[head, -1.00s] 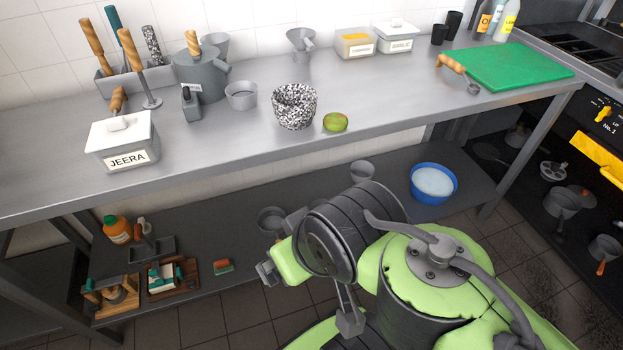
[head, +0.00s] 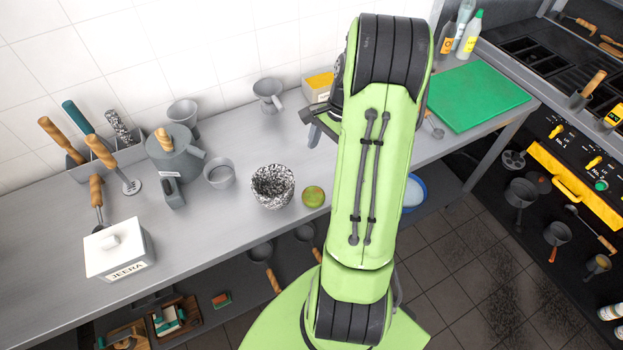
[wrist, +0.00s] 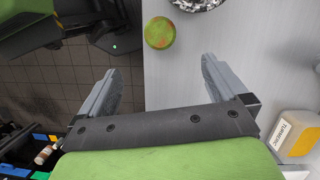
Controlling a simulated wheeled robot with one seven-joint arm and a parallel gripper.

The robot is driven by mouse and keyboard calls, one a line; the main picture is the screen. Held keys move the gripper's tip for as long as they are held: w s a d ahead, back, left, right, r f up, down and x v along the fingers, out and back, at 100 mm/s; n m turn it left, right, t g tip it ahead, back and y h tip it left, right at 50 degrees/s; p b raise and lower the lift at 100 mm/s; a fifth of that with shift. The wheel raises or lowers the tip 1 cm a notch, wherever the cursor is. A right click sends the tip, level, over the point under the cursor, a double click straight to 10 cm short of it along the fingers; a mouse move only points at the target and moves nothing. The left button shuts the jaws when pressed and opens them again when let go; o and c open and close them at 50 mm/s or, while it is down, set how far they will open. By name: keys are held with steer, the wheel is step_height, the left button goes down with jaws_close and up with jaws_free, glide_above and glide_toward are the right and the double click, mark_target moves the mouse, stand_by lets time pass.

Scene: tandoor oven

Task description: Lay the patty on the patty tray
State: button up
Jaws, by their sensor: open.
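A round green-brown patty (head: 314,196) lies on the steel counter near its front edge, just right of a black-and-white speckled bowl (head: 272,186). The patty also shows near the top of the wrist view (wrist: 159,32), beyond the fingertips and apart from them. My gripper (wrist: 160,75) is open and empty, with its two fingers spread wide above the counter edge. In the head view my arm hides most of the gripper; only part of it shows left of the arm. I cannot make out a patty tray in either view.
The steel counter (head: 215,265) holds a white JEERA box (head: 118,250), a grey pot (head: 176,150) and a green board (head: 468,95). A TURMERIC box (wrist: 296,137) stands right of my gripper in the wrist view. A lower shelf holds pans. Counter around the patty is mostly clear.

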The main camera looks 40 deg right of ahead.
steer(key=b, duration=0.1)
glide_above(314, 194)
steer(key=d, duration=0.2)
step_height(314, 194, down, 8)
steer(key=shift+f, duration=0.2)
steer(key=x, duration=0.5)
steer(key=shift+s+a, duration=0.1)
steer(key=shift+s, duration=0.05)
steer(key=shift+f, duration=0.4)
steer(key=shift+c, duration=0.7)
steer(key=c, duration=1.1)
step_height(314, 194, up, 10)
steer(key=shift+p, duration=0.4)
